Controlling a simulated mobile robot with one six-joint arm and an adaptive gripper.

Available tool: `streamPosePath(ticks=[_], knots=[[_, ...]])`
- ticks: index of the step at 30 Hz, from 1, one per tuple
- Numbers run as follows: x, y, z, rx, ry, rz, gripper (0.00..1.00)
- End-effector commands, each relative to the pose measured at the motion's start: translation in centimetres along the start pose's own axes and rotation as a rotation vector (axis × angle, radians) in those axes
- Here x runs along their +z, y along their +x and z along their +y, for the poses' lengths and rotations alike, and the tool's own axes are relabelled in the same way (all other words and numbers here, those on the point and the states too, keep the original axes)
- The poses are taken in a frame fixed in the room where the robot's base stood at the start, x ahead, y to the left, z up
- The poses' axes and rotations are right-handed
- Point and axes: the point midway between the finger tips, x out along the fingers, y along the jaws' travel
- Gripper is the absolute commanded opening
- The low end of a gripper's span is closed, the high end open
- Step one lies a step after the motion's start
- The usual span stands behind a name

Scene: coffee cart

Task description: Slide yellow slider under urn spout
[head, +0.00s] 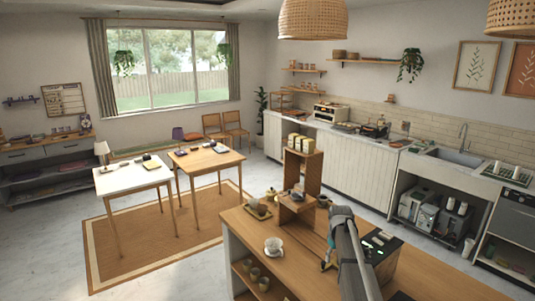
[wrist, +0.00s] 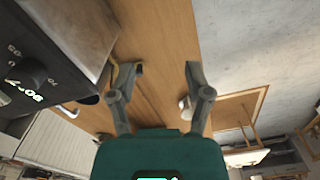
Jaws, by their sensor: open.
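In the wrist view my gripper (wrist: 158,78) is open, its two fingers apart over the wooden counter with nothing between them. A small yellow piece (wrist: 116,72), likely the yellow slider, shows at the left finger, which mostly hides it; I cannot tell whether they touch. The dark urn-like machine (wrist: 28,62) with a knob and lit digits stands at the left, and a dark rounded part (wrist: 88,100), perhaps its spout, sticks out below it. In the head view my arm hides part of this machine (head: 386,262), and the slider cannot be made out clearly.
A white cup (head: 274,246) stands on the wooden counter (head: 304,252) left of my arm. A wooden shelf unit (head: 301,172) with small boxes on top rises at the counter's far end. Brown cups (head: 254,274) sit on a shelf below.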

Motion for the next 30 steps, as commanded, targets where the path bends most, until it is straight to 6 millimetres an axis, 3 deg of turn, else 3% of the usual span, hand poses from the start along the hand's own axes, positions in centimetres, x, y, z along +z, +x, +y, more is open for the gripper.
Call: streamPosePath(ticks=[11,30], knots=[[5.0,4.8,-4.1,0.0,0.064,0.0,0.65],[18.5,16.3,-13.8,0.0,0.254,-0.001,0.65]])
